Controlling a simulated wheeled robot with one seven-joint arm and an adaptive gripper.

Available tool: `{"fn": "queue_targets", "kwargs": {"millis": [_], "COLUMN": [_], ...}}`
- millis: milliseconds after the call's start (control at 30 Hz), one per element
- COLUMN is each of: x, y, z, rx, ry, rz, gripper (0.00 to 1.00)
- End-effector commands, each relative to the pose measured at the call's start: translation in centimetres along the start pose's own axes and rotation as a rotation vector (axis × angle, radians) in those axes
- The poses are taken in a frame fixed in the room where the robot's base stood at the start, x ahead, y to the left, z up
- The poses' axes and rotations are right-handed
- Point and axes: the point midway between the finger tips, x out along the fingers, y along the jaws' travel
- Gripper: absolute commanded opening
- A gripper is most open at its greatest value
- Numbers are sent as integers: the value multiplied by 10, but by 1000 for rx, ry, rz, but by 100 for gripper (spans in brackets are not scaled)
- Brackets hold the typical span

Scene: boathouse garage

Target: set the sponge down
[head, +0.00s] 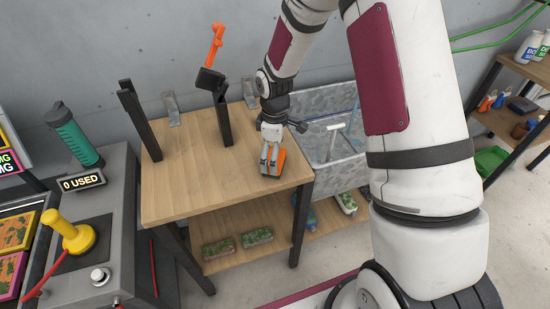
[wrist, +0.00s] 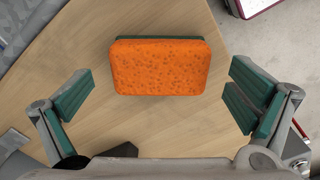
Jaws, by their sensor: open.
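The sponge (wrist: 160,68) is orange with a dark green layer at its far edge. In the wrist view it lies flat on the wooden table top (wrist: 75,60), between and a little beyond the fingertips. My gripper (wrist: 160,95) is open, with its green-padded fingers wide apart and clear of the sponge on both sides. In the head view my gripper (head: 271,160) is low over the front right part of the table, and the sponge (head: 280,161) shows partly behind it.
A metal sink basin (head: 345,155) adjoins the table's right side. A grey console with a yellow joystick (head: 72,235) is at left. Green-topped blocks (head: 258,237) lie on the lower shelf. The table's front left is clear.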

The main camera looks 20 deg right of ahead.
Motion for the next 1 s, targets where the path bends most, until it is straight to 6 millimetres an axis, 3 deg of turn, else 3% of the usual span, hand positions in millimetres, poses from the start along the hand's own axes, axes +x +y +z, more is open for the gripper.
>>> {"fn": "queue_targets", "kwargs": {"millis": [200,433,633,1000], "x": [-47,-84,-96,-97], "y": [1,1,0,0], "z": [0,0,0,0], "rx": [-1,1,0,0], "ry": [2,1,0,-1], "rz": [5,3,1,0], "gripper": [100,100,100,100]}}
